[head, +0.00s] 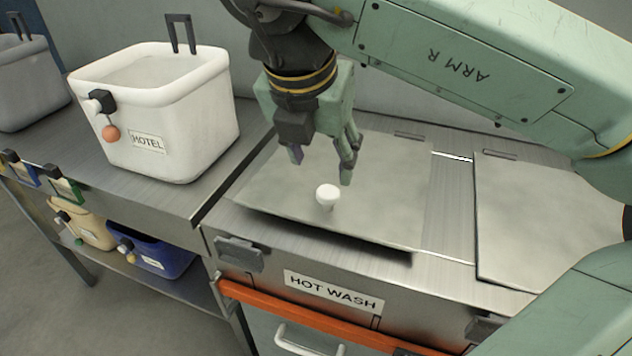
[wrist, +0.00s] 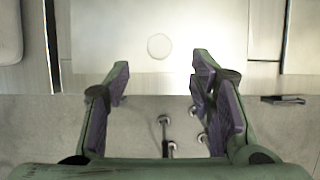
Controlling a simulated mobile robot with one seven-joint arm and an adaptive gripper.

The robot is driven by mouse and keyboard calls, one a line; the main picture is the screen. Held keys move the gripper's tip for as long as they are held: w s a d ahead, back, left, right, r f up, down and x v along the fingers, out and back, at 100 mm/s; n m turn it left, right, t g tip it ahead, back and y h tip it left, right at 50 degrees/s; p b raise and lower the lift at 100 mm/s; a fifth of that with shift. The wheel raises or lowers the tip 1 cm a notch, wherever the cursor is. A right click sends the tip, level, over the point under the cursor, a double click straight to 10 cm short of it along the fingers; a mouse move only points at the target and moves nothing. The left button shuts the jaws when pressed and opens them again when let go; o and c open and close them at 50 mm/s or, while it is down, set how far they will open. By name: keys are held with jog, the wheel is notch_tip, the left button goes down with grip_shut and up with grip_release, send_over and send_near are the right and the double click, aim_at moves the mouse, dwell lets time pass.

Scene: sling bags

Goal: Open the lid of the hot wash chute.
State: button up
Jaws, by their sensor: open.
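The hot wash chute lid (head: 385,190) is a flat steel plate on the counter, with a hinge at its back edge. It lies down, and a dark shadow line runs under its front edge. A round white knob (head: 327,194) stands near the lid's front; it also shows in the wrist view (wrist: 159,46). A "HOT WASH" label (head: 333,291) is on the counter front below. My gripper (head: 322,168) is open and empty above the lid, pointing down, close to the knob and apart from it. In the wrist view the knob appears beyond the fingertips (wrist: 162,72), between them.
A second steel lid (head: 545,220) lies to the right, partly behind my arm. A white bin labelled "HOTEL" (head: 160,105) stands on the left counter. An orange rail (head: 300,315) runs along the front. Cream (head: 85,228) and blue (head: 150,255) bins sit on a low shelf.

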aim_at(328, 190)
jog(key=p+x, duration=0.1)
jog(key=x, duration=0.7)
jog(key=shift+w+f, duration=0.1)
jog(key=shift+f, duration=0.3)
jog(key=shift+c, duration=0.4)
grip_shut()
